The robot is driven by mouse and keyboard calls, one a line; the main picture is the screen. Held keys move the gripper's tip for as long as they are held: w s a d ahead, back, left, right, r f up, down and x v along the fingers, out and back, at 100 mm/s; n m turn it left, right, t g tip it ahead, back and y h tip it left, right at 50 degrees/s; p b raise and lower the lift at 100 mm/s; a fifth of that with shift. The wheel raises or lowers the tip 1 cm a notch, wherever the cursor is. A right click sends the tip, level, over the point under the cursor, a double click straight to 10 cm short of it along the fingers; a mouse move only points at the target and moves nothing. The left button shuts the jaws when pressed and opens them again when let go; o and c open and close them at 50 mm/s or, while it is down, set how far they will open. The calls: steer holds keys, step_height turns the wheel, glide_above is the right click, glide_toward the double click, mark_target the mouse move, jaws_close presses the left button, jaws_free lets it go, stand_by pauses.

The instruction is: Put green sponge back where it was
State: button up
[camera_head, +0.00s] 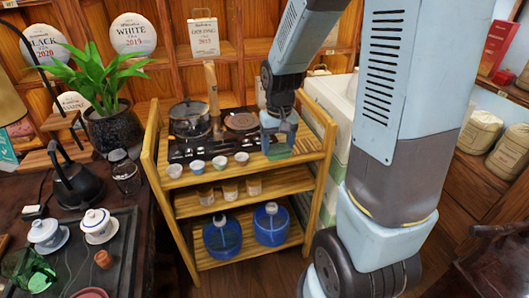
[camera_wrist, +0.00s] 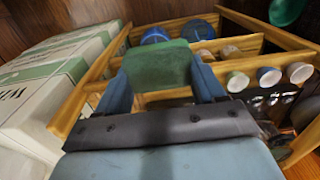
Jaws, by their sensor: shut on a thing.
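In the wrist view, my gripper (camera_wrist: 162,88) is shut on the green sponge (camera_wrist: 160,62), which sits between its two blue fingers. In the head view, my gripper (camera_head: 278,150) is over the right part of the wooden cart's top shelf, and a little of the green sponge (camera_head: 277,152) shows there, low near the surface. I cannot tell whether the sponge touches the shelf. The wooden cart (camera_head: 152,160) stands in the middle of the head view.
Several small cups (camera_head: 220,162) line the cart's front edge, left of my gripper. A glass kettle (camera_head: 189,119) stands behind them. White-and-green boxes (camera_head: 335,100) stand right of the cart. Two blue water jugs (camera_head: 271,224) are on the bottom shelf. A tea table (camera_head: 100,265) is at left.

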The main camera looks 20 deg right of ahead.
steer(key=w+f, duration=0.3)
steer(key=w, duration=0.1)
steer(key=w+d+f, duration=0.1)
steer(key=w+f, duration=0.2)
steer(key=w, duration=0.2)
steer(key=w+f, duration=0.3)
steer(key=w, duration=0.1)
steer(key=shift+w+d, duration=0.2)
steer(key=shift+d, duration=0.15)
steer(key=shift+w+f, duration=0.15)
steer(key=shift+f, duration=0.2)
steer(key=shift+w+f, duration=0.15)
steer(key=shift+f, duration=1.45)
steer(key=o, duration=1.3)
steer(key=shift+f, duration=0.1)
